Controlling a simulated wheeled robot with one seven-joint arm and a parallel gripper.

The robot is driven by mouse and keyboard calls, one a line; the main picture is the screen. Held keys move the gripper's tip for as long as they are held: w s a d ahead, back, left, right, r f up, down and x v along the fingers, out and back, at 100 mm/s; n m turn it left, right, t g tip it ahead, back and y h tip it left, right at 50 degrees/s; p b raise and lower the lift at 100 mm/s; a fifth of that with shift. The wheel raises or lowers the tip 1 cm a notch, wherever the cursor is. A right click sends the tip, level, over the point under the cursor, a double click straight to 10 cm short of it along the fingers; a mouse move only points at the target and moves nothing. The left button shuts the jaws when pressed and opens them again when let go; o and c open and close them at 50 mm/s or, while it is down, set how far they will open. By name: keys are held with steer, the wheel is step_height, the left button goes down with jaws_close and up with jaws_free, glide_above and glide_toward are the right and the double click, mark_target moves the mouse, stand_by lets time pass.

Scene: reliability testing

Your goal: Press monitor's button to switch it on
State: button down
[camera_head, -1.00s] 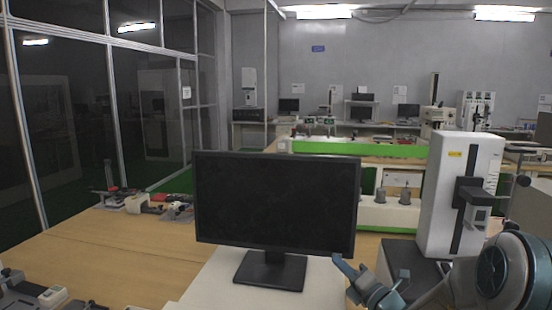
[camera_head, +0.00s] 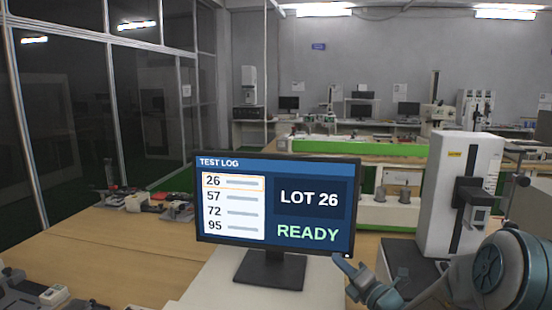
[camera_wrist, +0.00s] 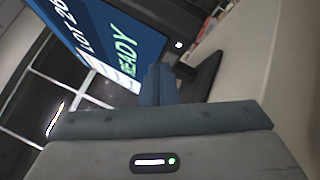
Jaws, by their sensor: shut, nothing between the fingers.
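The monitor (camera_head: 277,206) stands upright on its black stand on a pale worktop. Its screen is lit and shows "TEST LOG", a list of numbers, "LOT 26" and "READY". A small white light marks the button area (camera_head: 347,255) at its lower right corner; in the wrist view this lit button (camera_wrist: 179,44) shows on the bezel. My gripper (camera_head: 340,259) is shut and empty, with its tip at the monitor's lower right corner. In the wrist view my gripper's fingers (camera_wrist: 158,78) point toward the lower bezel; I cannot tell whether they touch the button.
A white test instrument (camera_head: 452,190) stands right of the monitor, close to my arm. Small devices lie on the wooden table (camera_head: 110,250) at the left. The pale worktop (camera_head: 215,285) in front of the monitor is clear.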

steer(key=shift+s+a, duration=0.1)
steer(key=shift+s, duration=0.4)
steer(key=s+a+p, duration=0.1)
steer(key=s, duration=0.5)
steer(key=shift+r+p, duration=0.25)
steer(key=shift+p, duration=0.15)
steer(key=shift+a, duration=0.15)
steer(key=s+a+f+n+g+y, duration=0.1)
steer(key=s+a+n+g, duration=0.65)
steer(key=n, duration=0.35)
steer(key=s+a+f+n+g, duration=0.1)
steer(key=s+a+n+g, duration=0.55)
steer(key=s+n, duration=0.35)
steer(key=s+d+f+n+g+h, duration=0.25)
steer(key=s+d+n+h, duration=0.3)
steer(key=n, duration=0.55)
steer(key=s+d+r+n+t+h, duration=0.2)
steer(key=d+n+h, duration=0.4)
steer(key=n, duration=0.3)
steer(key=shift+d+r+p, duration=0.35)
steer(key=shift+d+r, duration=0.3)
steer(key=shift+d, duration=0.1)
